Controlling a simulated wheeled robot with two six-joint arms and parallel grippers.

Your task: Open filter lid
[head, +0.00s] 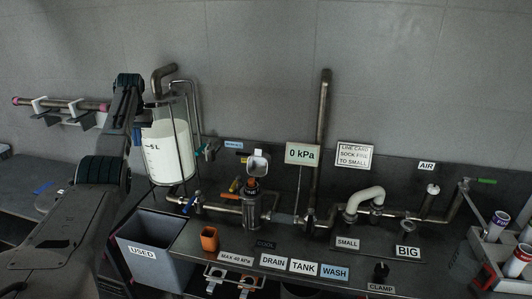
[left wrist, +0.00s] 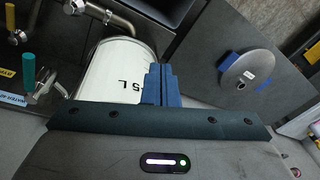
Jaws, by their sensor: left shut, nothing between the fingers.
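The metal filter housing (head: 252,211) stands upright in the pipe line on the counter, in the middle of the head view. A pale lid-like piece (head: 258,164) stands raised above it, and an orange and dark part (head: 251,186) shows at its top. I cannot tell how the lid is joined. My left gripper (head: 136,92) is up at the left, beside the milk jar and well away from the housing. Its blue fingers are together and empty in the left wrist view (left wrist: 161,85). My right gripper is in neither view.
A grey USED bin (head: 150,266) and an orange cup (head: 209,239) stand below. A round metal disc (left wrist: 240,84) lies on the left bench.

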